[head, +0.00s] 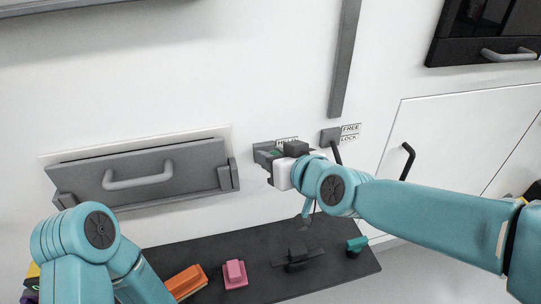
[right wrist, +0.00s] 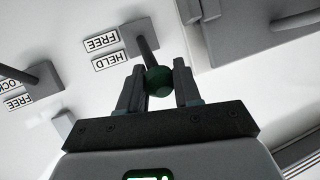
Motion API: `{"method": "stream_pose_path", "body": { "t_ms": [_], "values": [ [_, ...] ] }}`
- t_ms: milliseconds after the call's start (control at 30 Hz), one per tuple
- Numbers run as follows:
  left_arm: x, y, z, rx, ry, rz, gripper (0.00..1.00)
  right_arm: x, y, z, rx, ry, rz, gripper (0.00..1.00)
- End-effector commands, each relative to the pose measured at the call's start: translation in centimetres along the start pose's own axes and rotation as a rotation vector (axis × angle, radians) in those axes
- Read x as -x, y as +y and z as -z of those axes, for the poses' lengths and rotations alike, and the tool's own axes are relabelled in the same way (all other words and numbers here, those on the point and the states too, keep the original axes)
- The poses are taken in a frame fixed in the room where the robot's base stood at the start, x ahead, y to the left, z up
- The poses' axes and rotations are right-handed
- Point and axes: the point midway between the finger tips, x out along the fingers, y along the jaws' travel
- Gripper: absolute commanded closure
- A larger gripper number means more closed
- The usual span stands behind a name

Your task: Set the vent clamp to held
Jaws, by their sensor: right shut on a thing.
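The vent clamp shows in the right wrist view as a grey base (right wrist: 138,28) with a dark lever ending in a green knob (right wrist: 158,80). Labels reading FREE (right wrist: 100,42) and HELD (right wrist: 109,62) are beside it; the knob end lies on the HELD label's side. My right gripper (right wrist: 158,76) is shut on the green knob, one finger on each side. In the head view the right gripper (head: 277,157) is at the wall, largely covering the clamp and part of the HELD label (head: 288,140). My left arm is at lower left, its gripper out of view.
A second lever (head: 331,138) with FREE and LOCK labels is close right of the gripper. A grey flap with a handle (head: 138,178) is to the left. Below, a dark shelf (head: 205,240) holds orange (head: 187,283), pink (head: 234,274), black (head: 297,254) and teal (head: 357,244) items.

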Motion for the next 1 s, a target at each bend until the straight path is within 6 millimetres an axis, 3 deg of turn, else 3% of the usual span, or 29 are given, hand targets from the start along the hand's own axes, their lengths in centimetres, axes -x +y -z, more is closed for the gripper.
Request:
{"method": "stream_pose_path", "body": {
  "t_ms": [233,267,333,733,867,1000],
  "values": [
    [0.0,0.0,0.0,0.0,0.0,0.0,0.47,0.0,-0.1,0.1,0.002,0.002,0.0,1.0],
    [0.0,0.0,0.0,0.0,0.0,0.0,0.47,0.0,-0.1,0.1,0.002,0.001,0.001,0.64],
    [0.0,0.0,0.0,0.0,0.0,0.0,0.47,-0.1,-0.1,0.0,0.002,0.001,0.001,0.43],
    [0.1,0.1,0.0,0.0,0.0,0.0,0.47,0.6,-0.3,0.1,0.001,-0.001,0.001,0.43],
    [0.5,0.2,0.0,0.0,0.0,0.0,0.47,3.1,-0.3,0.2,0.0,0.001,0.001,0.43],
    [1.4,0.5,0.0,0.0,0.0,0.0,0.47,7.0,-0.2,0.5,0.0,0.003,-0.001,0.43]
  ]
}}
